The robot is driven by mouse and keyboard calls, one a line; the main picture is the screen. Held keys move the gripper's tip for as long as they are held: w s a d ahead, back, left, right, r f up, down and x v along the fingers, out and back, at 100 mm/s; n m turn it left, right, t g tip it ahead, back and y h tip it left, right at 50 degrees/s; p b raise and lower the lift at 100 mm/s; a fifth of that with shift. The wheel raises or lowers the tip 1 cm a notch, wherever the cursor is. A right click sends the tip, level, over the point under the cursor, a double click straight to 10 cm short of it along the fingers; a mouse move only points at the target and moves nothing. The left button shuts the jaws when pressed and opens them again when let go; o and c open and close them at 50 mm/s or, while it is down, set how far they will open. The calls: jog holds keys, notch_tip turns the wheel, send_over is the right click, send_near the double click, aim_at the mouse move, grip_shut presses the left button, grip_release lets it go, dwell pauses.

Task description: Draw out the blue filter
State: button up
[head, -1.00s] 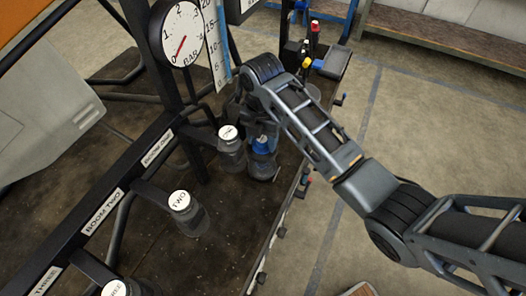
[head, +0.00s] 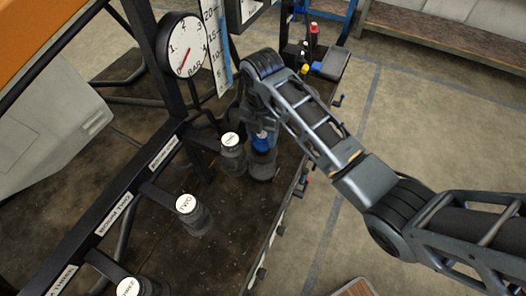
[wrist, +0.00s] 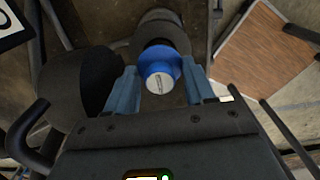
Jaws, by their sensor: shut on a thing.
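The blue filter (wrist: 160,68) sits between the two blue-grey fingertips of my gripper (wrist: 160,88) in the wrist view, with a pale round label on its end. My gripper is shut on it. In the head view the blue filter (head: 263,142) shows as a blue band below my gripper (head: 261,127), above a clear grey bowl (head: 262,166). A dark cylindrical part and a greyish round form lie beyond it in the wrist view. I cannot tell how much of the filter is inside the bowl.
A jar with a white cap (head: 231,155) stands close on the left. Jar TWO (head: 193,213) and another jar hang from the boom frame. The pressure gauge (head: 182,45) and scale (head: 215,40) are behind. A wooden board (wrist: 264,62) lies right in the wrist view.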

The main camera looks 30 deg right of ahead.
jog(key=shift+r+p, duration=1.15)
jog(key=shift+r, duration=0.15)
jog(key=shift+r, duration=0.1)
jog(key=shift+r, duration=2.85)
